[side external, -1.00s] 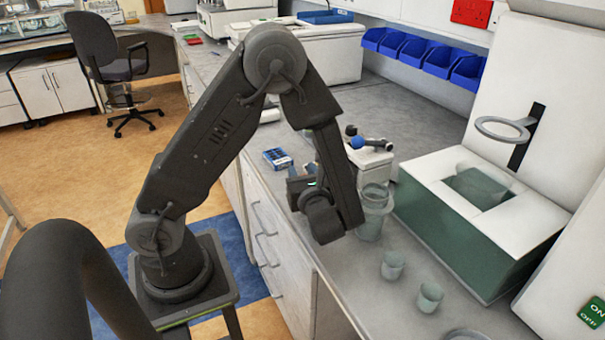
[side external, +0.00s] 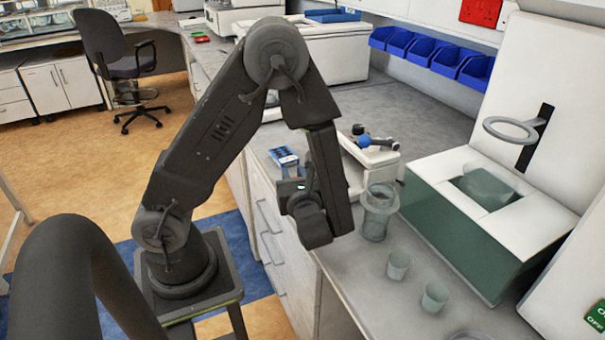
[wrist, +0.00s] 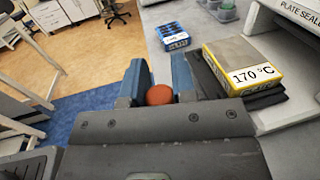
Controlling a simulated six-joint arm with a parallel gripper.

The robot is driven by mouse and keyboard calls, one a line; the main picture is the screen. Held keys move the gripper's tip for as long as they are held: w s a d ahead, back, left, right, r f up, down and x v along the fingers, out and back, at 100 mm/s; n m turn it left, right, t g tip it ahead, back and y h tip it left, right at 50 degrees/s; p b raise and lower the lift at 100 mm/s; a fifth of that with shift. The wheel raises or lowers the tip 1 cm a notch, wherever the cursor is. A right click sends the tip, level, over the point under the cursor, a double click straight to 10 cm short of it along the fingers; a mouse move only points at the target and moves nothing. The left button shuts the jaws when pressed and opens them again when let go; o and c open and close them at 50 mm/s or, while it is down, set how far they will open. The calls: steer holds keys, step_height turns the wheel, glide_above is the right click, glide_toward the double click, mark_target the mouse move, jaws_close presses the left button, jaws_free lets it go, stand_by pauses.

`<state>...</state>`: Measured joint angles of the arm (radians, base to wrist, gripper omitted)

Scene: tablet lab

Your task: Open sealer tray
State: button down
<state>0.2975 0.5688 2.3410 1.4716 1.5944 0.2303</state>
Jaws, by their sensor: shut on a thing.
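My gripper (wrist: 158,82) shows in the wrist view with its two blue fingers closed around a small rounded orange-red thing (wrist: 159,95). What this thing belongs to is hidden by the gripper. The plate sealer (wrist: 298,14) is partly in view at the top right of the wrist view, cut off by the frame edge, with its name on the front. Its tray cannot be made out clearly. In the side view, my gripper (side external: 297,190) hangs at the bench's front edge, its fingers mostly hidden by the wrist.
A yellow-edged block marked 170 °C (wrist: 243,70) lies on dark plates right of my gripper. A blue box (wrist: 172,35) lies farther back. A clear jar (side external: 378,212) and two small beakers (side external: 398,264) stand on the bench right of the arm.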

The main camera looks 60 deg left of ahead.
steer(key=c, duration=0.9)
jaws_free()
steer(key=shift+d, duration=0.15)
steer(key=s+d, duration=0.1)
steer(key=d, duration=0.8)
steer(key=s+d, duration=0.1)
steer(key=d, duration=0.3)
steer(key=shift+s+d, duration=0.15)
steer(key=shift+s, duration=0.15)
steer(key=s+a+r+n+g+h, duration=0.2)
steer(key=s+r+n+g+h, duration=0.25)
steer(key=n+h, duration=0.6)
steer(key=r+n+t+h, duration=0.2)
steer(key=r+n, duration=0.1)
steer(key=d+r+n+t+h, duration=0.1)
steer(key=r+n+t+h, duration=0.1)
steer(key=r+n, duration=0.1)
steer(key=d+r+n+t+h, duration=0.1)
steer(key=r+n+t+h, duration=0.1)
steer(key=r+n+h, duration=0.1)
steer(key=shift+w+d+n+t, duration=0.2)
steer(key=shift+n+t, duration=0.15)
